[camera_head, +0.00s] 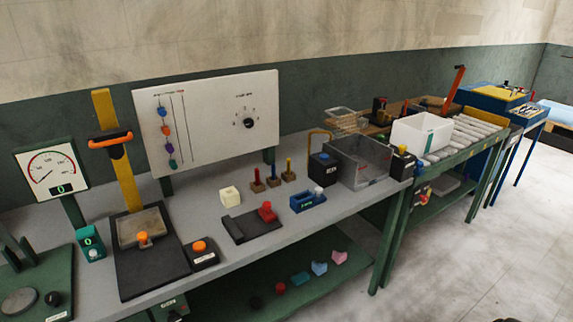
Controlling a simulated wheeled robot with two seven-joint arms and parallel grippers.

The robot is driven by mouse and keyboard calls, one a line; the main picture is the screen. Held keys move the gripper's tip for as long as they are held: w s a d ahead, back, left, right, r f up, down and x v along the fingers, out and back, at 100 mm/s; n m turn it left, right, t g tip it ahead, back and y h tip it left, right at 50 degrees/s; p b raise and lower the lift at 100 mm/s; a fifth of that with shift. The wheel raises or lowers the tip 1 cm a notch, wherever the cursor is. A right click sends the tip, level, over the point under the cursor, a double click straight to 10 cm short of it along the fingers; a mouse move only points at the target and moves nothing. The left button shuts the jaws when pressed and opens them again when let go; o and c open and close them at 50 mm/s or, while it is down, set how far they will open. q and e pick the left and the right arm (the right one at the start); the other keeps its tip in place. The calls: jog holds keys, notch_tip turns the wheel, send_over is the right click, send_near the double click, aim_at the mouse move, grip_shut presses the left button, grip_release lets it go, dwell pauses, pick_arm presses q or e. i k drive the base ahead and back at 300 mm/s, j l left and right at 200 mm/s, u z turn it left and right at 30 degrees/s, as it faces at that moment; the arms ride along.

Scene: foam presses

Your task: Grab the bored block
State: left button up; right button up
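A small cream block (230,197) stands on the grey workbench (330,203), left of the middle of the view. A faint mark shows on it, but it is too small to tell whether it is a bore. It sits behind a dark flat fixture (245,228) with a red knob (267,211), apart from it. Neither of my grippers is in view.
A press with an orange handle (110,139) stands left of the block. Three pegs on wooden bases (273,182) and a blue device (308,201) stand to its right. A grey open bin (358,162) is farther right. A white panel (210,120) rises behind.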

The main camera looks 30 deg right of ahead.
aim_at(230, 196)
jog(key=i+l, duration=0.1)
jog(key=l, duration=0.35)
jog(key=i+l, duration=0.1)
jog(key=l, duration=0.35)
jog(key=i+l, duration=0.15)
jog(key=l, duration=0.3)
jog(key=i+l, duration=0.1)
jog(key=l, duration=0.35)
jog(key=i+l, duration=0.1)
jog(key=l, duration=0.35)
jog(key=i+l, duration=0.1)
jog(key=l, duration=0.35)
